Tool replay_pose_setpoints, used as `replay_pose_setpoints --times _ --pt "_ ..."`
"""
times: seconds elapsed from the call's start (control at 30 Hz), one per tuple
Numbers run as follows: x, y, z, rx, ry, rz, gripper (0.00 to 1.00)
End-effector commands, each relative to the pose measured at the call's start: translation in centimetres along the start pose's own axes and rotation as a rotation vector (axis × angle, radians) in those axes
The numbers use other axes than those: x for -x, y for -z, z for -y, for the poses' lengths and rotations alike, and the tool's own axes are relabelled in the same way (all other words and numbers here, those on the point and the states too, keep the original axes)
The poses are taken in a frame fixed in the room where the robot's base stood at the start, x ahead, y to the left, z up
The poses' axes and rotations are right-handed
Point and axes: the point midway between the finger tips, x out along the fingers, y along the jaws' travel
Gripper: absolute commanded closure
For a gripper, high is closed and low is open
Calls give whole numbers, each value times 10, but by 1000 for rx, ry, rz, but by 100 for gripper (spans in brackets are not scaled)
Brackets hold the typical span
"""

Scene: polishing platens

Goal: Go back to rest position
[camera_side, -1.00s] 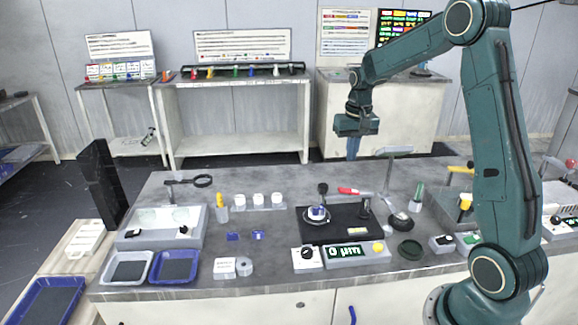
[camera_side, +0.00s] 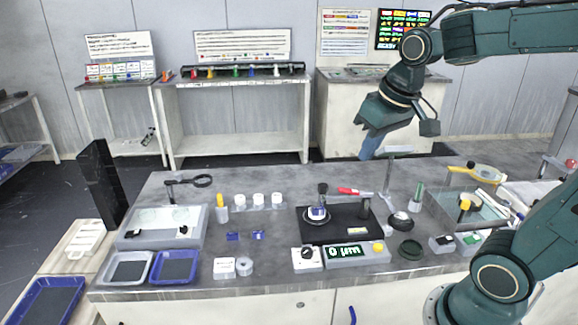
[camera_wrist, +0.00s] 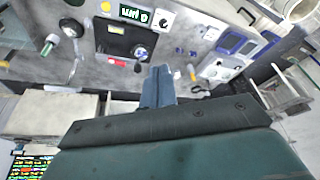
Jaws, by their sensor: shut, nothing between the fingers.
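My gripper (camera_side: 369,150) is raised above the back edge of the grey bench, behind the black platen mat (camera_side: 340,233). Its blue fingers are shut with nothing between them. The fingers also show in the wrist view (camera_wrist: 158,72), pointing toward the bench. A white and blue round piece (camera_side: 316,215) sits on the mat, clear of the gripper. My forearm now runs level across the upper right of the side view.
A thin stand (camera_side: 390,172) with a flat top rises close to the gripper's right. A red marker (camera_side: 352,191), white jars (camera_side: 258,199), blue trays (camera_side: 174,267) and a magnifier (camera_side: 202,181) are on the bench. Open air surrounds the gripper's left.

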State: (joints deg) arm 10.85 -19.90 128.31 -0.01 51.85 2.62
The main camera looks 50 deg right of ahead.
Motion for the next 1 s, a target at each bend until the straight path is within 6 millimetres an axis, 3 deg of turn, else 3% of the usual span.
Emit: replay_pose_setpoints --times 0.3,0.5,0.7,1.0 --pt "21 -60 22 135 47 -90 100" --pt "24 -88 28 194 70 -129 100" --pt "24 -100 29 218 80 -145 100" --pt "24 -100 29 220 80 -145 100"
